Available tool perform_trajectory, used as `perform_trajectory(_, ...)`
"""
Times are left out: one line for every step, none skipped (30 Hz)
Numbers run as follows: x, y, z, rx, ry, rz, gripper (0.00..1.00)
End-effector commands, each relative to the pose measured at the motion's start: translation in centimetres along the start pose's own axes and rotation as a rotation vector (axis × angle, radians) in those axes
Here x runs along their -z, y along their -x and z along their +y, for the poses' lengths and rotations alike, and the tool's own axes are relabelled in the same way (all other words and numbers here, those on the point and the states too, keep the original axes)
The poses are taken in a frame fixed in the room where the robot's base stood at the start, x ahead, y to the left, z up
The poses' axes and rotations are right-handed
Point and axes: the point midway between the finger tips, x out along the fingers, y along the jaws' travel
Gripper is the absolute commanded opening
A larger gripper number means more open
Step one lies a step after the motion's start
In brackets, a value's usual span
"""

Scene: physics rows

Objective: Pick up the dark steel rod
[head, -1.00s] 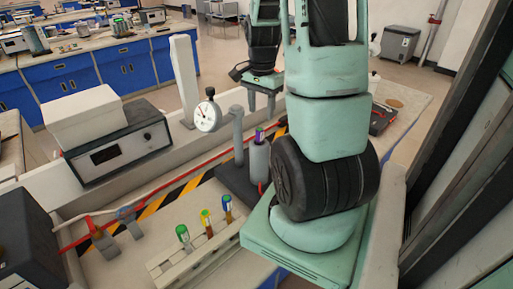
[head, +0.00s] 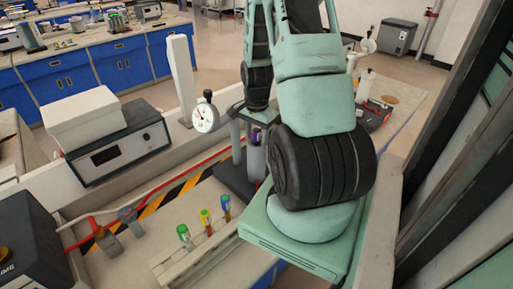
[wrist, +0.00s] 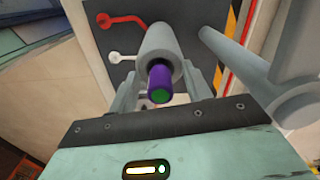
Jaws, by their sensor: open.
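I cannot make out a thing that is clearly a dark steel rod. A grey cylinder (head: 256,160) stands upright on a dark base plate (head: 236,183), with a purple vial (head: 257,138) in its top. In the wrist view the grey cylinder (wrist: 158,45) and the purple vial with a green end (wrist: 159,85) lie between my fingers. My gripper (wrist: 168,95) is open, with one finger on each side and no clear contact visible. In the head view my gripper (head: 250,118) is just above the cylinder, and my arm hides part of the area behind.
A dial gauge (head: 206,116) and a grey post stand close to the left of my gripper; the post (wrist: 235,58) is at right in the wrist view. A rack (head: 200,250) with several colored vials is in front. A red tube and striped tape cross the bench.

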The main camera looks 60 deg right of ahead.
Motion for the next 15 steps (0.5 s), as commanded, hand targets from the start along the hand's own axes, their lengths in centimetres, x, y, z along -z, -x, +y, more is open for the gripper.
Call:
perform_trajectory(0.0,-0.04,-0.01,0.0,0.0,0.0,0.49)
perform_trajectory(0.01,-0.05,-0.01,0.0,0.0,0.0,0.49)
perform_trajectory(0.01,-0.05,-0.01,0.0,0.0,0.0,0.49)
perform_trajectory(0.01,-0.05,-0.02,0.001,0.0,0.0,0.49)
perform_trajectory(0.01,-0.04,-0.01,0.0,0.0,0.0,0.49)
perform_trajectory(0.01,-0.04,-0.01,0.0,0.0,0.0,0.43)
perform_trajectory(0.01,-0.04,-0.01,0.0,0.0,0.0,0.35)
perform_trajectory(0.01,-0.04,-0.01,0.0,0.0,0.0,0.27)
perform_trajectory(0.01,-0.03,-0.01,0.0,0.0,0.0,0.15)
perform_trajectory(0.01,-0.03,-0.01,0.0,0.0,0.0,0.07)
perform_trajectory(0.01,-0.03,-0.01,0.0,0.0,0.0,0.0)
perform_trajectory(0.01,-0.03,-0.01,0.0,0.0,0.0,0.0)
perform_trajectory(0.02,0.0,-0.03,0.001,0.0,0.001,0.0)
perform_trajectory(0.02,0.0,-0.03,0.001,0.0,0.001,0.0)
perform_trajectory(0.02,0.01,-0.03,0.001,0.0,0.001,0.0)
